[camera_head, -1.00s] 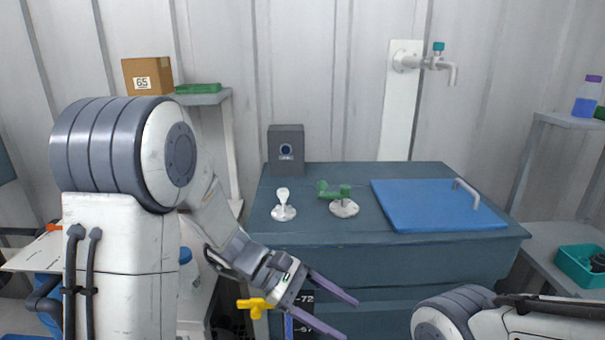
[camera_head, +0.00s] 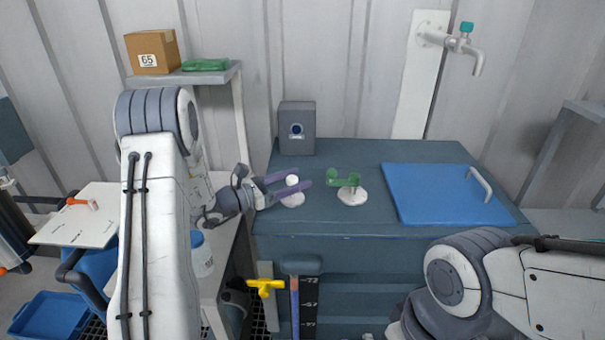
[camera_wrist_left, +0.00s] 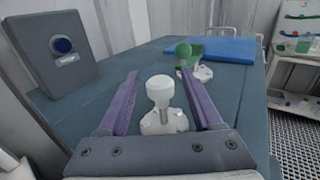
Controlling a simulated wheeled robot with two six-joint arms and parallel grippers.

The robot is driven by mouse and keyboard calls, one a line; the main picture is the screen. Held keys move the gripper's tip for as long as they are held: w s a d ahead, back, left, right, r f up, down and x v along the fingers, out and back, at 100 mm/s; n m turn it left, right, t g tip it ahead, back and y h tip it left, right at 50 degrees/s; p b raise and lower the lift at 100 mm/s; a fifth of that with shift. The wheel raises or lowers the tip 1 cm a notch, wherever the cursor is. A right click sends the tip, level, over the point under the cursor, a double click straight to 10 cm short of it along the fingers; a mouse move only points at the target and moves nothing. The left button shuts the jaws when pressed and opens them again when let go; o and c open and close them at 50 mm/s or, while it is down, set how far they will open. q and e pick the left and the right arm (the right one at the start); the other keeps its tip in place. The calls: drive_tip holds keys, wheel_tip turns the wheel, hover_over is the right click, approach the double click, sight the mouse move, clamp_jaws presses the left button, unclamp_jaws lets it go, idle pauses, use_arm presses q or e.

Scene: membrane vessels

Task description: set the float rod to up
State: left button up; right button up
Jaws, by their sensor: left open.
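A white round-topped rod (camera_head: 292,180) stands upright on a round white base on the dark blue vessel top (camera_head: 340,222). It may be the float rod; no label shows. In the left wrist view the rod (camera_wrist_left: 160,92) stands between the purple fingers. My left gripper (camera_head: 303,178) is open, one finger on each side of the rod, with no clear contact visible. A green lever (camera_head: 345,181) on another white base (camera_head: 352,197) stands to the right; it also shows in the left wrist view (camera_wrist_left: 189,52). My right arm is at the lower right; its gripper does not show.
A grey box with a round blue dial (camera_head: 297,130) stands behind the rod. A blue lid (camera_head: 440,195) with a handle lies at the right. A yellow handle (camera_head: 265,286) and a numbered gauge (camera_head: 310,308) are on the front. A tap (camera_head: 462,40) hangs on the wall.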

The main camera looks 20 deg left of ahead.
use_arm(q)
drive_tip(key=shift+x, duration=1.3)
clamp_jaws()
idle(0.5)
